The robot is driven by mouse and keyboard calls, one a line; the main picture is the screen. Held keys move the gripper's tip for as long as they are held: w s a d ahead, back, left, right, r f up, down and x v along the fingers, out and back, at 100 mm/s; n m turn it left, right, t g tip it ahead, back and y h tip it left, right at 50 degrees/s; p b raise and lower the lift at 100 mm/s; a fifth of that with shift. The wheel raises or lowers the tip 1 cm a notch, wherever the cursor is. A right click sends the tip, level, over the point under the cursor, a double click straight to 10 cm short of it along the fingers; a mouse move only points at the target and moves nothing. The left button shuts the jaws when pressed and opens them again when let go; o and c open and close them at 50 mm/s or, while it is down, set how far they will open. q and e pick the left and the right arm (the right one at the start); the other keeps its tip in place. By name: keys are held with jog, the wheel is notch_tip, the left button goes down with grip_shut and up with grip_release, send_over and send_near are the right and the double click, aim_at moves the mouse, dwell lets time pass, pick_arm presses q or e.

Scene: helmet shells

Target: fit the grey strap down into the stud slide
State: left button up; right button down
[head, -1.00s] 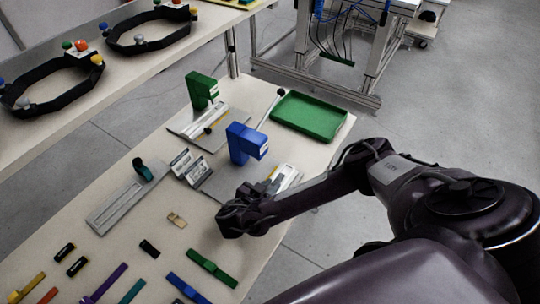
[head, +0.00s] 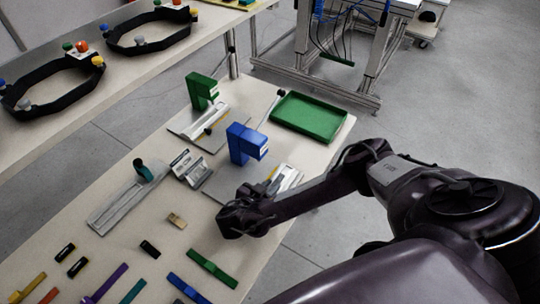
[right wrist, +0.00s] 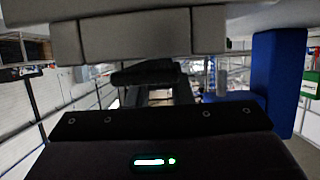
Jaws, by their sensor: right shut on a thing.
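My right gripper (head: 260,190) is low at the right edge of the bench, just in front of the blue stand (head: 243,143). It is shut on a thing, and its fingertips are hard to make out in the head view. In the right wrist view a pale grey bar (right wrist: 135,36), which looks like the grey strap, spans the top, close to the camera. A pale slide-like piece (head: 289,179) lies beside the gripper at the foot of the blue stand, probably the stud slide. Whether strap and slide touch cannot be told. My left gripper is out of view.
A green stand (head: 202,86) and a green tray (head: 308,119) are farther back. A long grey rail fixture (head: 115,207) lies to the left. A small tan block (head: 177,221) and several coloured straps lie nearer. The blue stand also shows at right in the wrist view (right wrist: 277,85).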

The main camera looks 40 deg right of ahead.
jog(key=shift+f, duration=0.35)
dwell(0.4)
jog(key=shift+r, duration=0.15)
jog(key=shift+r+p, duration=0.25)
jog(key=shift+p, duration=0.05)
jog(key=shift+p, duration=0.45)
dwell(1.5)
jog(key=shift+f, duration=0.4)
jog(key=shift+r, duration=0.1)
jog(key=shift+r, duration=0.25)
dwell(0.4)
jog(key=shift+p, duration=0.85)
dwell(1.2)
